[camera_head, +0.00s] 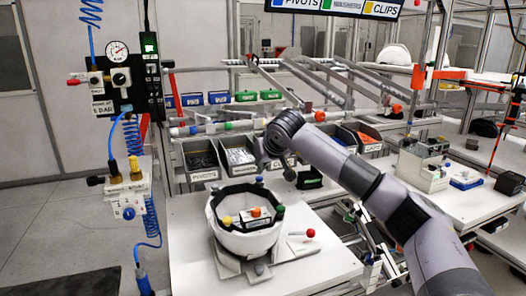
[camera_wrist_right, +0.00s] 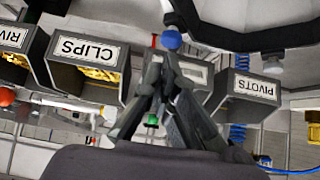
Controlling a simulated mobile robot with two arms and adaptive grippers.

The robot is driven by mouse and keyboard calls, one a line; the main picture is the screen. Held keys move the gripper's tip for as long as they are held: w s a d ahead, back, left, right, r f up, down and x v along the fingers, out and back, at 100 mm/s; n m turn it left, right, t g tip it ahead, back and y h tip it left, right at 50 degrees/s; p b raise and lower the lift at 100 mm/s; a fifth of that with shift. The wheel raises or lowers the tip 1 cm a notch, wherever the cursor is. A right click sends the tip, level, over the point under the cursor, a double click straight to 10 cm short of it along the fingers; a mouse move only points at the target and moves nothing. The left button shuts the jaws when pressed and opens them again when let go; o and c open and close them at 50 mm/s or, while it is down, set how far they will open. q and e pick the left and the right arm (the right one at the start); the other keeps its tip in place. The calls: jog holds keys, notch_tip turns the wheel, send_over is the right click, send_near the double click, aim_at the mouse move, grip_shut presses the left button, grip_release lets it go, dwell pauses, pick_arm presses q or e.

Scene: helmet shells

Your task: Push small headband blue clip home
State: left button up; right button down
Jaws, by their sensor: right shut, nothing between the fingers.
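A white helmet shell (camera_head: 249,240) with a dark inner rim sits open side up on a holder on the white worktable. A small blue knob-like clip (camera_head: 259,180) stands at its back rim. In the wrist view the blue clip (camera_wrist_right: 171,40) is a round blue head right at the fingertips. My right gripper (camera_head: 265,164) comes down from the right above the back rim. In the wrist view the right gripper (camera_wrist_right: 166,60) has its fingers together and empty, with tips touching or almost touching the clip. My left gripper is out of view.
Yellow (camera_head: 228,220) and green (camera_head: 280,209) knobs sit around the rim, with an orange one inside. A red-tipped pin (camera_head: 310,233) is on the table at right. Labelled parts bins (camera_head: 240,158) stand close behind the helmet. An air-line post (camera_head: 130,187) stands left.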

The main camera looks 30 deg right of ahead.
aim_at(260, 177)
jog(key=shift+f, duration=0.35)
notch_tip(260, 177, down, 2)
jog(key=shift+f+b, duration=0.1)
jog(key=shift+b, duration=0.25)
jog(key=shift+s+a, duration=0.1)
jog(key=shift+s, duration=0.05)
jog(key=shift+f, duration=0.15)
notch_tip(260, 177, up, 5)
jog(key=p, duration=0.3)
jog(key=shift+f+p, duration=0.2)
jog(key=shift+p, duration=0.15)
jog(key=b+v, duration=0.3)
jog(key=v, duration=0.7)
jog(key=shift+r, duration=0.25)
